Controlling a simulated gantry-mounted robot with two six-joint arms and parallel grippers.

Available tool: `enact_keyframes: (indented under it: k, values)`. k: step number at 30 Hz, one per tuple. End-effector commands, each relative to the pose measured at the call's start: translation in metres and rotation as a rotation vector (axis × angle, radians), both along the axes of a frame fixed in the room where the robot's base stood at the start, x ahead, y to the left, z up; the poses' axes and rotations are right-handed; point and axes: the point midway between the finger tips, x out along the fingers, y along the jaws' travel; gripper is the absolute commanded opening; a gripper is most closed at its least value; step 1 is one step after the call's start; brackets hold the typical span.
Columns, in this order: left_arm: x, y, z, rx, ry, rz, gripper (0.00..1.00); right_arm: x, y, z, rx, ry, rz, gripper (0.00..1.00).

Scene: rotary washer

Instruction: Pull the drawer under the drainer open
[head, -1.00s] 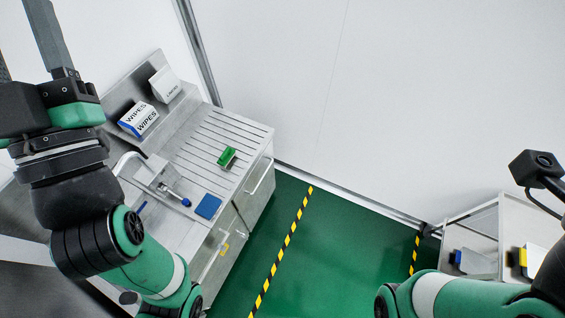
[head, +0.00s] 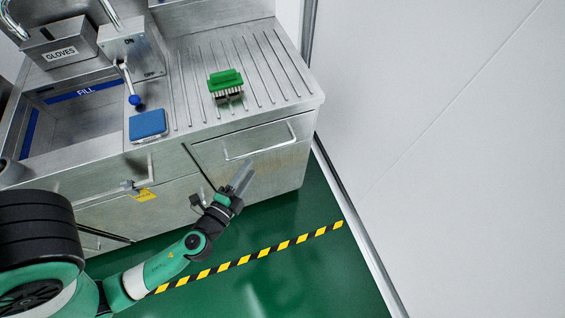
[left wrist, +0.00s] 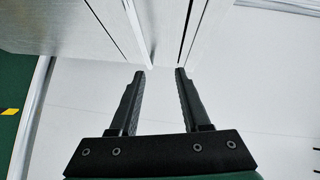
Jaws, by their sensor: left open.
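The drawer (head: 225,151) is a steel front under the ribbed drainer (head: 285,95), with a wide bar handle (head: 262,152) across it. The drawer looks closed. My left gripper (head: 246,168) is in front of and just below the handle, pointing up toward it in the head view. In the left wrist view the two fingers (left wrist: 162,72) are apart with nothing between the tips. Steel panels and thin bars run just ahead of the tips; I cannot tell which of them is the handle. My right gripper is out of view.
A green brush (head: 226,80) and a blue sponge (head: 148,124) lie on the counter. A sink (head: 85,118), a lever (head: 133,95) and a gloves box (head: 60,55) are to the left. A yellow-tagged latch (head: 140,193) sticks out below.

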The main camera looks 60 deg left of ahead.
Motion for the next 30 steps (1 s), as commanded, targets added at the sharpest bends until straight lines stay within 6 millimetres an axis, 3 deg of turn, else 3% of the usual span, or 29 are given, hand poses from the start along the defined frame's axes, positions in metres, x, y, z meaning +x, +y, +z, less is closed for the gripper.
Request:
enact_keyframes:
  k: [1, 2, 11, 16, 24, 30]
  values:
    - [-0.007, 0.0, -0.027, -0.002, 0.018, 0.005, 0.47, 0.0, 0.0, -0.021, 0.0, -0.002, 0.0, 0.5]
    - [-0.009, 0.001, -0.03, -0.003, 0.021, 0.006, 0.47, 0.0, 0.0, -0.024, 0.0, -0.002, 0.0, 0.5]
    - [-0.005, 0.004, -0.028, -0.005, 0.019, 0.013, 0.47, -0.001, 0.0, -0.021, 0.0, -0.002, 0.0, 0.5]
    - [0.015, 0.02, -0.029, -0.006, 0.015, 0.017, 0.47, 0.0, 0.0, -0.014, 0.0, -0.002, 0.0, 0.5]
    - [0.064, 0.054, -0.037, -0.004, 0.015, 0.012, 0.47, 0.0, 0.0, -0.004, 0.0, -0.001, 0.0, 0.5]
    - [0.084, 0.067, -0.043, -0.005, 0.016, 0.01, 0.47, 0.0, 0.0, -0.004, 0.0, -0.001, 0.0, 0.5]
